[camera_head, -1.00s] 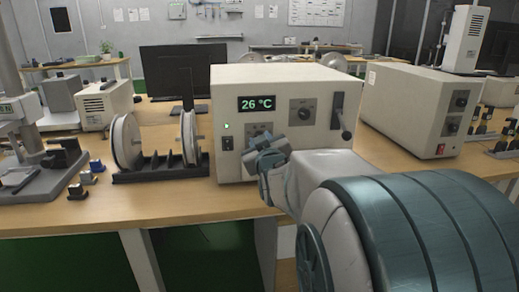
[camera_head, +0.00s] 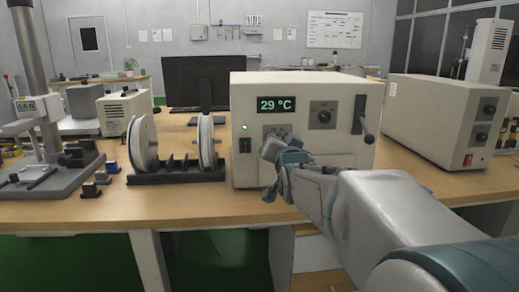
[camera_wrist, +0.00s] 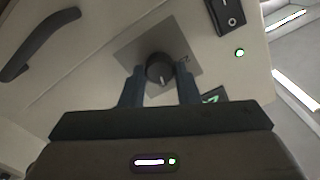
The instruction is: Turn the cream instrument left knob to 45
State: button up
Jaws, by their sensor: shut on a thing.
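The cream instrument (camera_head: 340,92) stands on the bench, and its green display (camera_head: 280,104) reads 29 °C. My gripper (camera_head: 270,150) is at the lower left of its front panel and covers most of the left knob in the head view. The wrist view shows the dark round left knob (camera_wrist: 160,70) on its grey plate (camera_wrist: 181,42). My gripper (camera_wrist: 160,84) has one finger on each side of the knob and is shut on it. The knob's white mark points down in that view.
The instrument also has a right knob (camera_head: 323,115), a rocker switch (camera_head: 245,146), a lit green lamp (camera_head: 244,127) and a dark lever (camera_head: 362,120). A reel rack (camera_head: 178,173) stands close on its left. Another cream unit (camera_head: 440,118) stands on the right.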

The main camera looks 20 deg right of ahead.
jog(key=shift+f+m, duration=0.3)
jog(key=shift+m, duration=0.2)
jog(key=shift+b, duration=0.3)
jog(key=o, duration=1)
jog(key=shift+r, duration=0.15)
jog(key=shift+c, duration=0.2)
